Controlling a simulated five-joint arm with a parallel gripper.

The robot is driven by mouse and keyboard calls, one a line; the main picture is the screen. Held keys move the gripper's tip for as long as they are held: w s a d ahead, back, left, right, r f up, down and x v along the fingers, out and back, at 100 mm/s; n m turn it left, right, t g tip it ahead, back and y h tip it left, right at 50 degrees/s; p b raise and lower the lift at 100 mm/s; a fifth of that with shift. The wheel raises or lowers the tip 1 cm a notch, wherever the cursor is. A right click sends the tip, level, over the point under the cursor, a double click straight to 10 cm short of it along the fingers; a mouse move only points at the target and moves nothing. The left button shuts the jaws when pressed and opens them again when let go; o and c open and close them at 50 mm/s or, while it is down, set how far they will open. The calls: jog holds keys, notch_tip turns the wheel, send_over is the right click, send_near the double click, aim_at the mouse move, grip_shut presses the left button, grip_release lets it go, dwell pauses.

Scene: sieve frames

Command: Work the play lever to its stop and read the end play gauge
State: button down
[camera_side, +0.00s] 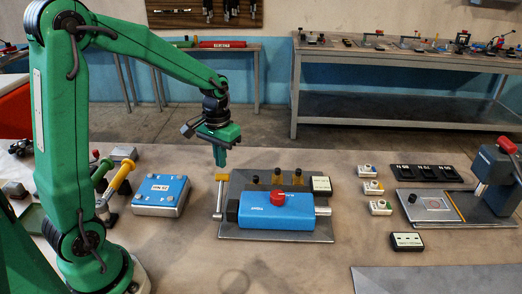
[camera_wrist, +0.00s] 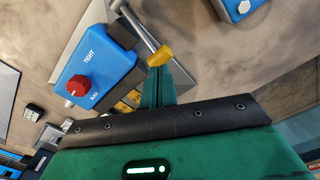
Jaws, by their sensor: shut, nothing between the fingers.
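The play lever is a silver rod (camera_side: 218,200) with a yellow grip (camera_side: 222,177), standing at the left end of a blue housing (camera_side: 262,212) on a grey plate. In the wrist view the yellow grip (camera_wrist: 160,56) lies right at my fingertips. My gripper (camera_side: 221,164) is shut and empty, pointing down just above the grip; I cannot tell whether they touch. The housing carries a red knob (camera_side: 278,198), and in the wrist view the word TIGHT shows beside it. A small pale-faced box (camera_side: 321,184) sits at the plate's back right corner; its reading is too small to make out.
A second blue box (camera_side: 161,195) stands left of the plate. Several small white blocks (camera_side: 370,187) and a black tray (camera_side: 432,174) lie to the right, near another fixture (camera_side: 493,180). A black box (camera_side: 407,241) lies in front. The bench's front middle is clear.

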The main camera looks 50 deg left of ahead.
jog(key=shift+f, duration=0.35)
dwell(0.3)
jog(key=shift+f, duration=0.7)
jog(key=shift+f, duration=0.4)
